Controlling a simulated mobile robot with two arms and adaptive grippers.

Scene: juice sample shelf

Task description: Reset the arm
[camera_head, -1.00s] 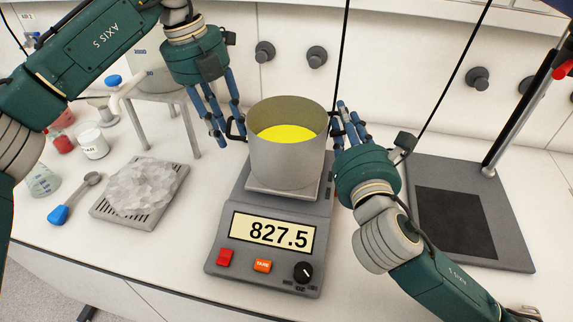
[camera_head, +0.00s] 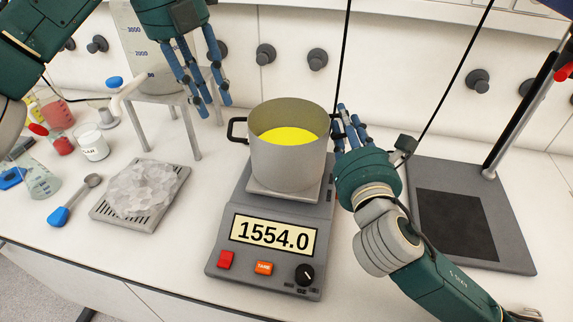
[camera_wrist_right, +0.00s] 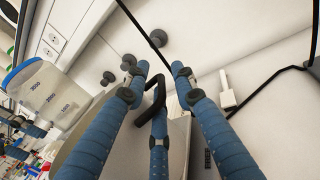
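A grey pot (camera_head: 288,160) with yellow liquid (camera_head: 290,134) inside stands upright on the scale (camera_head: 262,240), whose display reads 1554.0. The pot's left black handle (camera_head: 235,130) is free. My left gripper (camera_head: 212,105) is open and empty, above and left of the pot, apart from it. My right gripper (camera_head: 345,122) is at the pot's right side. In the right wrist view, the fingers of my right gripper (camera_wrist_right: 160,75) are spread around the pot's right black handle (camera_wrist_right: 152,102), with visible gaps between the fingertips.
A tray of white crystals (camera_head: 142,190) and a blue-handled spoon (camera_head: 75,200) lie left of the scale. A large beaker (camera_head: 145,50) stands on a metal stand (camera_head: 193,135) behind my left gripper. A stand with a dark base (camera_head: 470,215) is right of my right arm.

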